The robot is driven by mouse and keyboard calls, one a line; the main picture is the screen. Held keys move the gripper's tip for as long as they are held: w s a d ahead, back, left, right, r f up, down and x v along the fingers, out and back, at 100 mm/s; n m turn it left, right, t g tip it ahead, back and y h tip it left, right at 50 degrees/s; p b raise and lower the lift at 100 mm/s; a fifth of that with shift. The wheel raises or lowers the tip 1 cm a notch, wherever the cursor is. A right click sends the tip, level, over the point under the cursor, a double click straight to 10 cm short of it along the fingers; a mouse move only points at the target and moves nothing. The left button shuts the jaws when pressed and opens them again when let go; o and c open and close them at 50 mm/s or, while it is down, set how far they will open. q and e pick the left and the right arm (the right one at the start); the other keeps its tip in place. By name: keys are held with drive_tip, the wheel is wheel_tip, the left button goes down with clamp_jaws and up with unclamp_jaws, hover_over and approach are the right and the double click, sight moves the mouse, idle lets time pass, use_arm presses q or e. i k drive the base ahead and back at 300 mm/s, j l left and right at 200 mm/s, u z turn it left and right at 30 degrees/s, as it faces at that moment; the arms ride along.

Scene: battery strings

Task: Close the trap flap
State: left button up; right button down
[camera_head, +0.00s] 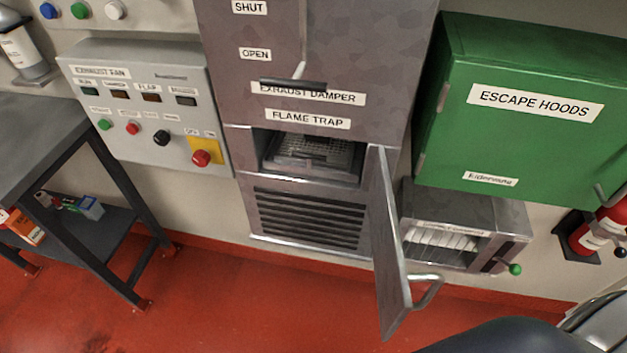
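The trap flap (384,245) is a grey metal door that stands open. It is hinged at the right side of the flame trap opening and swings out toward me, with a bar handle (427,292) near its lower outer end. The flame trap opening (312,158) shows a mesh tray inside, below the label "FLAME TRAP". A dark rounded part and a grey part at the bottom right look like my own body or arm. Neither gripper's fingers show in this view.
An exhaust fan control panel (150,105) and a dark table (60,150) are at the left. A green escape hoods cabinet (530,145) hangs at the right, above a small metal box (465,215) with a green knob. A fire extinguisher (597,230) stands far right. Red floor (250,310) is clear in front.

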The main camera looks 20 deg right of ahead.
sight(392, 278)
drive_tip(key=k+l, duration=0.1)
drive_tip(key=l, duration=0.6)
drive_tip(key=k+l, duration=0.15)
drive_tip(key=l, duration=0.25)
drive_tip(key=k+u, duration=0.2)
drive_tip(key=k+l, duration=0.05)
